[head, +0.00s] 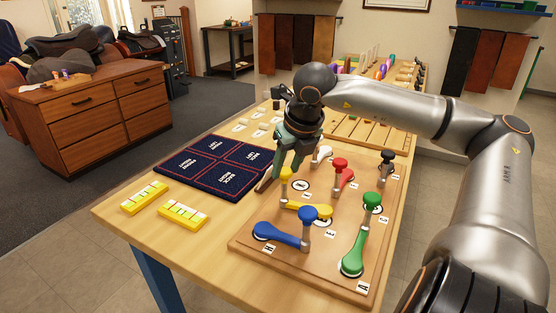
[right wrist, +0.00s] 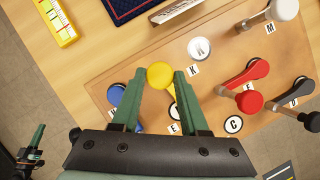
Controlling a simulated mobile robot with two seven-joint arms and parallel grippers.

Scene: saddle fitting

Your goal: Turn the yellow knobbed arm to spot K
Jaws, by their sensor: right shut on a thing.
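The yellow knobbed arm (head: 292,204) lies on the wooden board (head: 247,243), and its yellow knob (right wrist: 160,75) stands up on a post. The blue knob partly hides the arm's pivot end in the head view. My right gripper (head: 285,168) is shut on the yellow knob, which sits between its green fingertips in the right wrist view (right wrist: 158,78). Spot K is a white round disc (right wrist: 199,49) with a K label (right wrist: 193,70), right of the knob and apart from it. What looks like my left gripper (right wrist: 33,145) shows small at the lower left; its jaws are unclear.
Blue (head: 277,234), green (head: 353,254), red (head: 341,173), white (head: 320,155) and black (head: 385,167) knobbed arms share the board. A narrow brown piece (head: 266,181) stands near its left edge. A dark mat (head: 213,164) and yellow strips (head: 144,197) lie left.

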